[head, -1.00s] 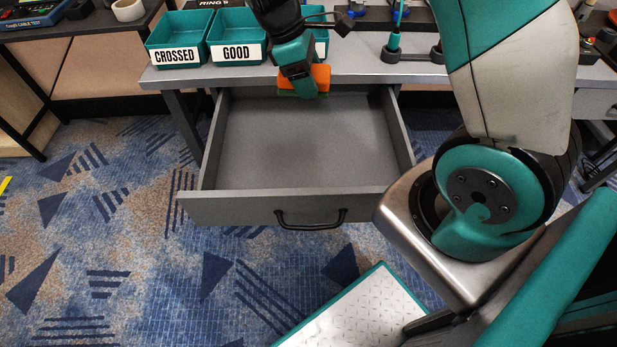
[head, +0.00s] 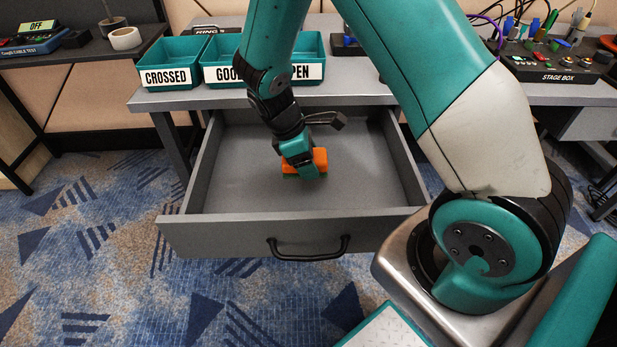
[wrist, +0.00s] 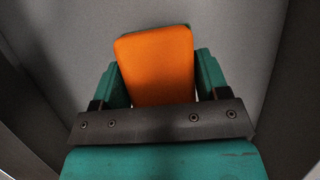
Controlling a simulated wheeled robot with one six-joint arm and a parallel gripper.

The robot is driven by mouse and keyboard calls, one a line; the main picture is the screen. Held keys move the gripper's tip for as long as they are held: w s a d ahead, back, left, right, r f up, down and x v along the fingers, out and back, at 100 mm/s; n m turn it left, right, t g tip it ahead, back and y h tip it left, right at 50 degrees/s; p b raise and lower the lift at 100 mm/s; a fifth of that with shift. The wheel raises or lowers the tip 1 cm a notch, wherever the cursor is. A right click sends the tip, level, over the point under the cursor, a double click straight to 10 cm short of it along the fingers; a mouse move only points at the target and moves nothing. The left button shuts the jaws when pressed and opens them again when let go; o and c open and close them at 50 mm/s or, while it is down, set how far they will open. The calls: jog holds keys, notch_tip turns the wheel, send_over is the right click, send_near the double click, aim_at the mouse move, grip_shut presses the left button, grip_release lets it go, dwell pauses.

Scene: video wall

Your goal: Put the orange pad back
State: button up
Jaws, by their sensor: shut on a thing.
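The orange pad (head: 320,158) is in my gripper (head: 305,172), inside the open drawer (head: 230,185) in the head view. The pad has a dark green underside. In the wrist view the orange pad (wrist: 156,62) sits between the two teal fingers of my gripper (wrist: 160,80), which are shut on its sides. The grey drawer floor (wrist: 255,40) lies behind it. I cannot tell whether the pad touches the drawer floor. The drawer is pulled out from under the grey table and holds nothing else that I can see.
Teal bins marked CROSSED (head: 170,68) and GOOD (head: 218,72), and one partly hidden by my arm, stand on the table above the drawer. A stage box (head: 550,65) with cables is at the right. The drawer's front wall and handle (head: 308,250) face me.

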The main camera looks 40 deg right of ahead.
aim_at(308, 183)
jog(key=shift+f+b, duration=0.5)
jog(key=shift+f, duration=1.9)
jog(key=shift+f, duration=0.15)
jog(key=o, duration=0.8)
jog(key=shift+o, duration=0.2)
